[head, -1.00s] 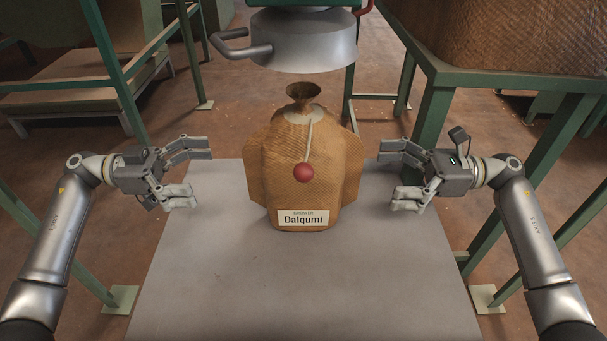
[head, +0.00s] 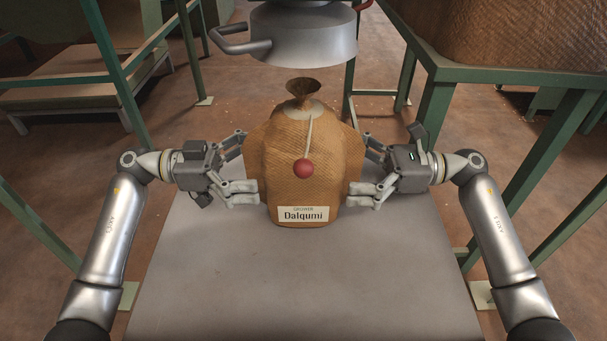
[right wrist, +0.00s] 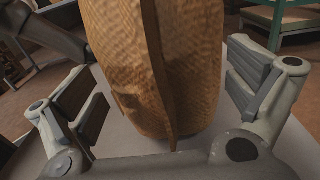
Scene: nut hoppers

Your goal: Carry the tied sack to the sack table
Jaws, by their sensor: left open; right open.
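The tied sack (head: 305,165) is tan and woven, with a gathered neck, a pale tie, a hanging cord with a red ball and a label reading "Dalqumi". It stands upright on a grey tabletop (head: 300,285). My left gripper (head: 248,168) is open at the sack's left side, its fingers very close to it. My right gripper (head: 370,170) is open at the right side, just as close. In the right wrist view the sack (right wrist: 155,65) rises between the two spread fingers, a side seam facing the camera. Contact cannot be told. I cannot tell which table is the sack table.
A metal hopper spout (head: 303,38) with a side handle hangs above and behind the sack's neck. A green-framed stand (head: 490,78) bearing a large woven bulk is at the back right. Another green frame (head: 110,77) with a low shelf stands at the back left.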

